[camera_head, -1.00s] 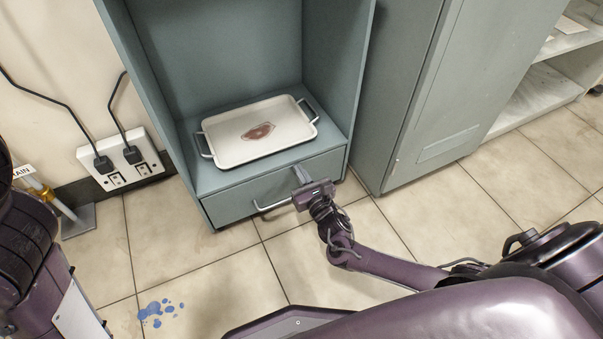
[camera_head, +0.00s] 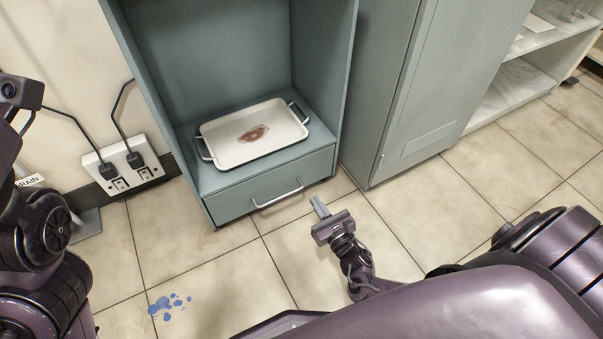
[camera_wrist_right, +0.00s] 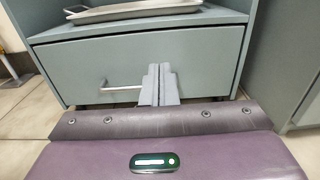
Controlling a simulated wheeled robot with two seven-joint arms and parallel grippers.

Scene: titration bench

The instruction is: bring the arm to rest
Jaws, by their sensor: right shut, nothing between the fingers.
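My right gripper (camera_head: 318,207) is shut and empty, above the floor in front of the cabinet, to the right of the drawer handle and apart from it. In the right wrist view its two grey fingers (camera_wrist_right: 158,85) are together, with the drawer front (camera_wrist_right: 205,62) beyond them. My left arm (camera_head: 40,230) stands at the left edge. A dark block at its upper end looks like the gripper body, but no fingers show.
A grey-green cabinet (camera_head: 205,45) holds a white tray (camera_head: 225,153) with a reddish-brown patch. Its drawer (camera_head: 235,203) looks shut, with a metal handle (camera_head: 278,194). A socket box (camera_head: 122,165) is on the left wall. Blue spots (camera_head: 168,306) mark the floor.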

